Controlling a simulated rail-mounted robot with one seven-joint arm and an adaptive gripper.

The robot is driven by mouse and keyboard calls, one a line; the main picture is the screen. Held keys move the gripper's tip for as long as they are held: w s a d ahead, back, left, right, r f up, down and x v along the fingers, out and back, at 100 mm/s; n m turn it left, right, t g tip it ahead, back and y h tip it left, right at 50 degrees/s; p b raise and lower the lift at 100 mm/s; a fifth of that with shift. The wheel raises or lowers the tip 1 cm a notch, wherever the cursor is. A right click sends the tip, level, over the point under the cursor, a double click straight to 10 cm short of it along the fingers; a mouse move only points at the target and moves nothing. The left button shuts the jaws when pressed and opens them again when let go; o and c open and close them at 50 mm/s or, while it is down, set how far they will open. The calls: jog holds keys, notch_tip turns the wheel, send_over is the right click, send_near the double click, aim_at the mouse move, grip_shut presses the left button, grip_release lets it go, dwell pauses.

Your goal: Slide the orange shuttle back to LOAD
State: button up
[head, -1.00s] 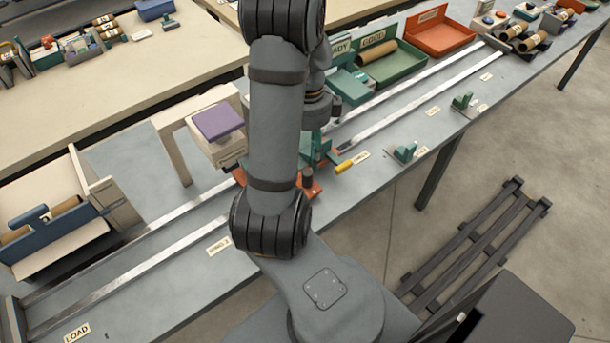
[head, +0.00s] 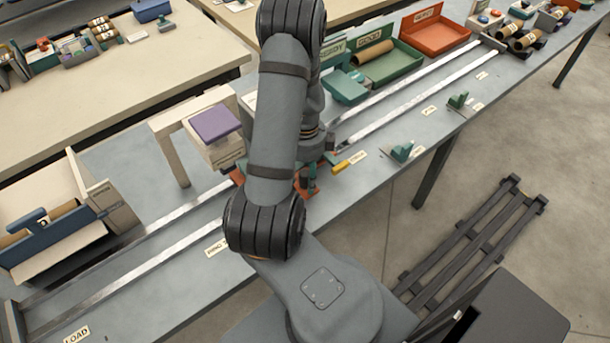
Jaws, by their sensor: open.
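The orange shuttle (head: 309,192) sits on the two pale rails (head: 175,245) near the middle of the bench. My arm hides most of it, and only small orange parts show on either side of the arm. My gripper (head: 312,172) is at the shuttle, largely hidden behind my own arm. It is open, and I cannot tell whether it touches the shuttle. The LOAD label (head: 77,333) lies at the lower left, near the rails' left end.
A frame with a purple-topped block (head: 215,124) stands beside the rails. A tray with a blue front (head: 45,238) is at left. Green (head: 405,68) and orange-red (head: 440,38) trays stand behind the rails at right. The rails look clear between the shuttle and LOAD.

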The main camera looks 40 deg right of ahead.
jog(key=c, duration=0.4)
grip_shut()
dwell(0.5)
